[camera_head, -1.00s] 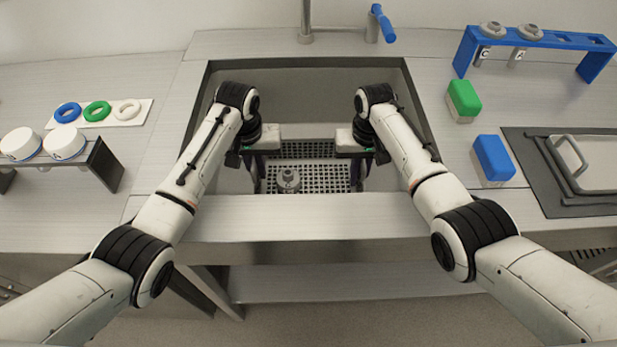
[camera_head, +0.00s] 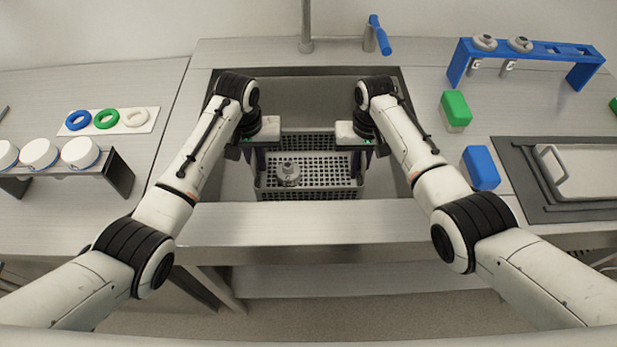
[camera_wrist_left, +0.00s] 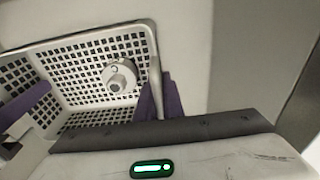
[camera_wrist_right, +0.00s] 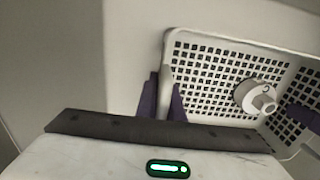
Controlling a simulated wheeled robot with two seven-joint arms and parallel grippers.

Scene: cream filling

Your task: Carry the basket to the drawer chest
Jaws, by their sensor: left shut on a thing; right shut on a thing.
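A light grey basket (camera_head: 325,192) with a grid of holes hangs between my two grippers over the sink (camera_head: 232,185). One grey round part with a knob (camera_head: 289,172) lies in it, left of centre; it also shows in the left wrist view (camera_wrist_left: 119,75) and the right wrist view (camera_wrist_right: 256,97). My left gripper (camera_head: 254,163) is shut on the basket's left wall. My right gripper (camera_head: 362,163) is shut on its right wall. In both wrist views the purple fingers of the left gripper (camera_wrist_left: 159,103) and right gripper (camera_wrist_right: 162,100) straddle the rim. The basket looks about level.
The sink's front ledge (camera_head: 320,222) lies nearest me. On the right counter stand a green block (camera_head: 455,110), a blue block (camera_head: 481,167), a blue rack (camera_head: 545,52) and a tray (camera_head: 590,170). On the left are a ring plate (camera_head: 150,127) and a stand with white round parts (camera_head: 122,170).

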